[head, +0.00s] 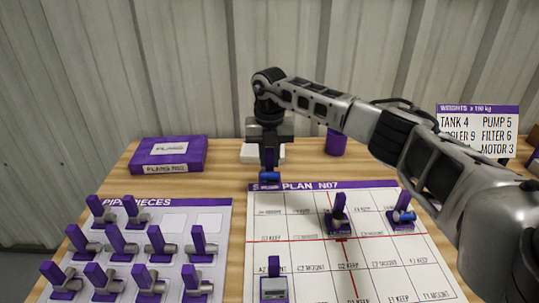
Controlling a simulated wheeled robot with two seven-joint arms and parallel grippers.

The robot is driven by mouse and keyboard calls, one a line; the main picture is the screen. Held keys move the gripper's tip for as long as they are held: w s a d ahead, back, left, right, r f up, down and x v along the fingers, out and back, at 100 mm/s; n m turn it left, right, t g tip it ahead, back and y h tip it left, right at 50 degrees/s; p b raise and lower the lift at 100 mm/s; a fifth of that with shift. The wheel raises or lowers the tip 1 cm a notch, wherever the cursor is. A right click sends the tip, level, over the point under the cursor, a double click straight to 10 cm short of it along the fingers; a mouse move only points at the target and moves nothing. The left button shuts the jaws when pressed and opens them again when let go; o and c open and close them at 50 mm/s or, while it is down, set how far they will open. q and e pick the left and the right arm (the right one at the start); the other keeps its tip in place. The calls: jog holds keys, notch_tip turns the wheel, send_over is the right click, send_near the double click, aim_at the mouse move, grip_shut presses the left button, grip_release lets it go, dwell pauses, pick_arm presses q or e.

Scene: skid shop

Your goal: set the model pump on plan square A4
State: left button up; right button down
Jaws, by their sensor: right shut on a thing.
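My right gripper (269,150) points down at the back edge of the plan sheet (300,247). It is shut on the model pump (269,177), a small piece with a blue cylinder at its foot; its upper part is mostly hidden between the fingers. The pump shows just over the sheet's purple title strip, and I cannot tell how high it is above it. The top left square, apparently A4 (267,206), looks empty; its label is too small to read. My left gripper is not in view.
On the sheet stand a purple-handled piece (338,215), another with a blue cylinder (402,215) and a grey box piece (274,284). A pipe pieces board (210,222) with several pieces lies left. Behind are a purple box (168,156), a purple cup (336,142) and a weights sign (478,130).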

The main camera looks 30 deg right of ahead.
aim_at(269, 178)
jog(key=shift+f+b, duration=0.65)
jog(key=shift+f, duration=0.7)
jog(key=shift+f, duration=0.1)
jog(key=shift+f+b, duration=0.9)
jog(key=shift+f, duration=0.9)
jog(key=shift+r, duration=0.1)
jog(key=shift+f, duration=0.25)
